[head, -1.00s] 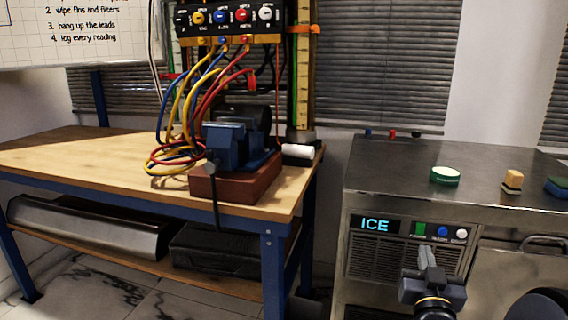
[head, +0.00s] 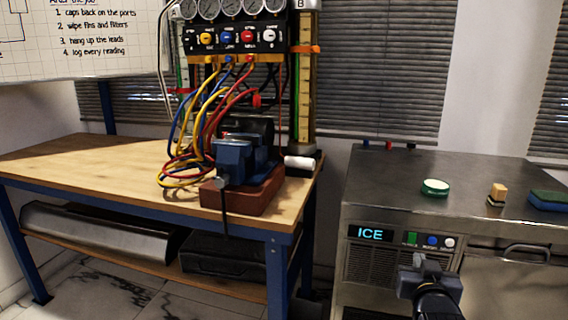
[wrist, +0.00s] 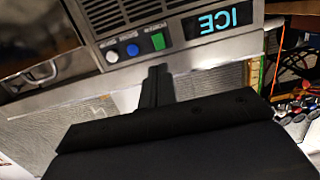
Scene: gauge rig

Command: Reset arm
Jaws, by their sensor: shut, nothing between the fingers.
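My gripper (head: 420,262) is in front of the ice machine (head: 385,290) at the lower right of the head view. In the wrist view my gripper (wrist: 155,75) shows its fingers closed together with nothing between them. They point toward the ice machine's front panel, just below its buttons (wrist: 134,47) in that upside-down view. The lit ICE display (head: 370,234) is left of my gripper in the head view. I cannot tell the exact gap between the fingertips and the panel.
A wooden workbench (head: 90,160) on the left carries a blue vise (head: 238,162) on a red-brown block. Coloured hoses hang from a gauge manifold (head: 232,40). A green-and-white round tin (head: 435,187), a small block (head: 497,193) and a sponge (head: 548,200) lie on the ice machine.

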